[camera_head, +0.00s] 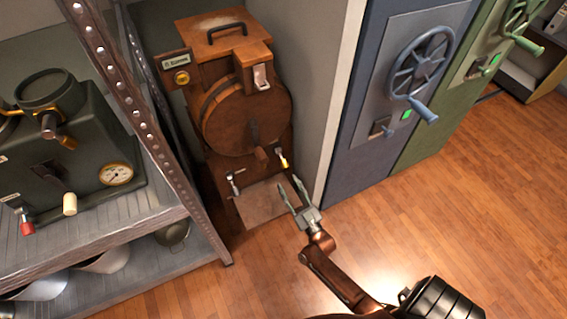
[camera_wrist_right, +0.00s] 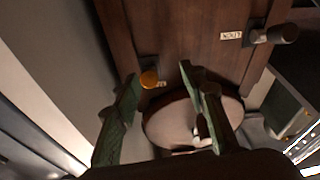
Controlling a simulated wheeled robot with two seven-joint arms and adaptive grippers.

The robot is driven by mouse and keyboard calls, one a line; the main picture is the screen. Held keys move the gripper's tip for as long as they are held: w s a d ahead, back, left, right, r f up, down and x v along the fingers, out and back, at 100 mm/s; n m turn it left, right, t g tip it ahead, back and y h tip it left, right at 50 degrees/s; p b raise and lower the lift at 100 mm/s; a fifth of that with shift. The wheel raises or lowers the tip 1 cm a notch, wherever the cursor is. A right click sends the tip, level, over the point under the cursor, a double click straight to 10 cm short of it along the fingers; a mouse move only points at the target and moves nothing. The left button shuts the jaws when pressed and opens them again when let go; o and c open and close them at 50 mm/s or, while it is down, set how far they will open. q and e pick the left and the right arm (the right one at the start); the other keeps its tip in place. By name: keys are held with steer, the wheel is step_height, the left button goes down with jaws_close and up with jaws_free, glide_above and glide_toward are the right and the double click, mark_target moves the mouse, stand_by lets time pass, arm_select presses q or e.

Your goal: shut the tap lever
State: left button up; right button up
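A wooden barrel machine (camera_head: 240,100) stands against the wall in the head view. Low on its front are a tap with a yellow-orange handle (camera_head: 282,160) on the right, a dark central spout (camera_head: 260,154) and a chrome tap lever (camera_head: 236,180) on the left. My right gripper (camera_head: 289,183) is open and empty, just below and in front of the yellow-handled tap, apart from it. In the right wrist view, an orange knob (camera_wrist_right: 149,79) shows near the open right fingertips (camera_wrist_right: 158,72); a dark lever (camera_wrist_right: 272,35) is at the upper right. My left gripper is out of view.
A metal shelf (camera_head: 150,225) with a dark gauged machine (camera_head: 75,140) stands at the left, its post close to the barrel machine. Blue (camera_head: 365,120) and green cabinets with handwheels stand at the right. A flat board (camera_head: 265,205) lies below the taps. The wooden floor is clear.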

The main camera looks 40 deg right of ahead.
mark_target(284, 163)
steer(key=shift+m+t+h, duration=0.5)
steer(key=shift+h, duration=0.4)
steer(key=x, duration=0.2)
steer(key=b+x, duration=0.1)
steer(key=x, duration=0.2)
steer(key=s+d+r+b+x, duration=0.1)
steer(key=x, duration=0.2)
steer(key=shift+w+d+r, duration=0.2)
steer(key=shift+w, duration=0.05)
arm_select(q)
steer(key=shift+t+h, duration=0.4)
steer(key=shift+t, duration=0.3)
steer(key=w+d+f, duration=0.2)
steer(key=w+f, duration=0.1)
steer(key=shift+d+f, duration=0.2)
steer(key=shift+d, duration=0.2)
arm_select(e)
steer(key=shift+w+r, duration=0.2)
steer(key=shift+c, duration=0.6)
jaws_close()
